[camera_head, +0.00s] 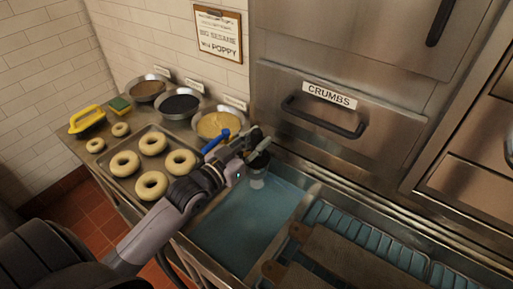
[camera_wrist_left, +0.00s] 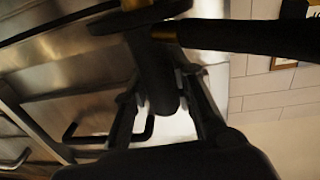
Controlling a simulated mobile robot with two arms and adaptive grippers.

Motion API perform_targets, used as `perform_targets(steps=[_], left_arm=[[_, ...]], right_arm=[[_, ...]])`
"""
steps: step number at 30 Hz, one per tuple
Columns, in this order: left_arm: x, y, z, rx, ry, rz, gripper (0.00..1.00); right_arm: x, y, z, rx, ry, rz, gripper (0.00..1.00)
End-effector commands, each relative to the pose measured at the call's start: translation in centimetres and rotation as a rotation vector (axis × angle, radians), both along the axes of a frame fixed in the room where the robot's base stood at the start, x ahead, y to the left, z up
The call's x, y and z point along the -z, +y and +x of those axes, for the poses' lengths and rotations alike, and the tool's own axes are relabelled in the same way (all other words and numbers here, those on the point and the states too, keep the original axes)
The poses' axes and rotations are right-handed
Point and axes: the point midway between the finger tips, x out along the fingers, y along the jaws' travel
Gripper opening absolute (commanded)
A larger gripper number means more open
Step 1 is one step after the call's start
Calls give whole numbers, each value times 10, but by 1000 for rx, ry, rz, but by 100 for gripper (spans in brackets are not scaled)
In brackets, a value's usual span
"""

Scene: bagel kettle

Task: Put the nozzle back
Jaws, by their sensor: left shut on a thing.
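My left gripper (camera_head: 252,148) is at the back left of the blue water basin (camera_head: 225,235). It is shut on a dark nozzle. In the left wrist view the dark nozzle body (camera_wrist_left: 155,70) sits between the two fingers, with a black bar-like part and a brass-coloured ring beside it. In the head view the gripper hides much of the nozzle, and a dark round end (camera_head: 259,160) shows just below the fingers. A greyish cup-shaped part (camera_head: 256,180) is under it, over the water. I cannot tell whether they touch. My right gripper is not in view.
A blue handle (camera_head: 215,141) lies by the bowl of yellow topping (camera_head: 217,123), close to the gripper. A tray of bagels (camera_head: 130,185) is left of my arm. A steel drawer labelled CRUMBS (camera_head: 325,120) stands behind. Brown boards (camera_head: 345,262) lie at right.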

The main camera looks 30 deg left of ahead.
Motion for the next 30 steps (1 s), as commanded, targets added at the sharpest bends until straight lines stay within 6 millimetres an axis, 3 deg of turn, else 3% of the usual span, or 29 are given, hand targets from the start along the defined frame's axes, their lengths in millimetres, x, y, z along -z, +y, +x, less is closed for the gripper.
perform_targets(steps=[6,17,18,26,30], left_arm=[[21,0,0,0,-2,1,0],[26,0,0,0,-4,0,0],[27,0,0,0,-1,1,25],[27,0,0,0,-1,0,42],[27,0,0,0,-1,1,44]], right_arm=[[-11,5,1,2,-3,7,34],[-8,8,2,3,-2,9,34],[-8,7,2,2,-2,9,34],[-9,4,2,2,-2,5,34],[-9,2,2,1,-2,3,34]])
